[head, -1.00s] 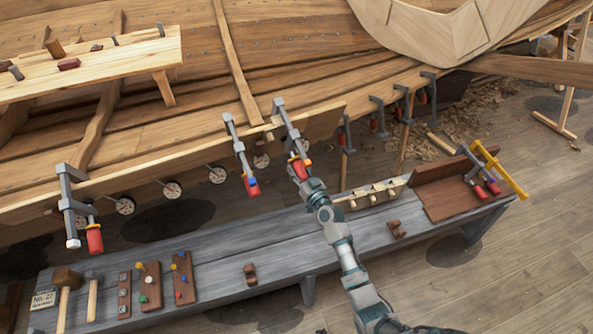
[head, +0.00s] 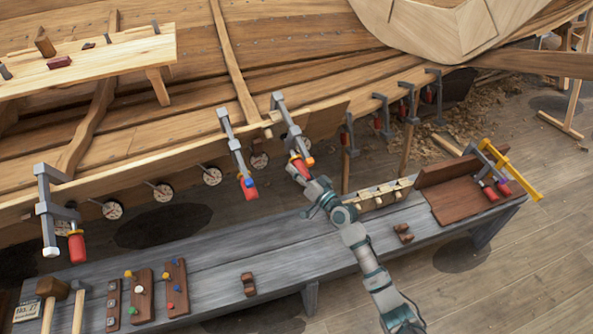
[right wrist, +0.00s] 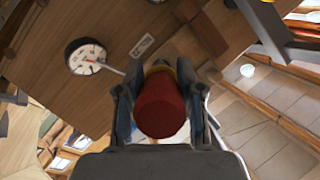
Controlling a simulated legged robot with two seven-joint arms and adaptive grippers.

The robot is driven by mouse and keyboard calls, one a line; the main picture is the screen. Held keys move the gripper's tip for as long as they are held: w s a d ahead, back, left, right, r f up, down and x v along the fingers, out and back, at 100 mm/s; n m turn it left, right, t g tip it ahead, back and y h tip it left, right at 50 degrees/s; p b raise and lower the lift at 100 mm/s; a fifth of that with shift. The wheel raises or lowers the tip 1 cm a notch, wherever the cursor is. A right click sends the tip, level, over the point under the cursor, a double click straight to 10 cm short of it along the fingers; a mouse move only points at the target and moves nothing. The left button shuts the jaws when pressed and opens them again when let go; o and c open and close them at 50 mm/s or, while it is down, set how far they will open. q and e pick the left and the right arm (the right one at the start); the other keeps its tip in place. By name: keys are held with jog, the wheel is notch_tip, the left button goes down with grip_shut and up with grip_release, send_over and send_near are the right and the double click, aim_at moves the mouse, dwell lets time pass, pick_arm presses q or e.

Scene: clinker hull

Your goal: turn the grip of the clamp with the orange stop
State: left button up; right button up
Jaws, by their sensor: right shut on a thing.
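The clamp with the orange stop (head: 281,108) hangs on the hull's plank edge in the middle of the head view. Its red grip (head: 300,167) points down, with a small orange spot beside it. My right gripper (head: 304,175) is shut on this red grip from below. In the right wrist view the red grip (right wrist: 161,106) sits between both fingers, with a yellow-orange collar (right wrist: 160,66) at its far end. The fingers hide part of the grip in the head view. My left gripper is not in view.
A clamp with a blue stop (head: 233,146) hangs close on the left, and another clamp (head: 45,205) farther left. Round dials (head: 163,192) line the plank. The grey bench (head: 215,255) below bears mallets, peg boards and a wooden rack (head: 378,196).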

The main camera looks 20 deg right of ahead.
jog(key=shift+f, duration=0.15)
jog(key=o, duration=1.2)
jog(key=shift+d, duration=0.1)
jog(key=v, duration=1.2)
jog(key=shift+d+f, duration=0.1)
jog(key=shift+d, duration=0.05)
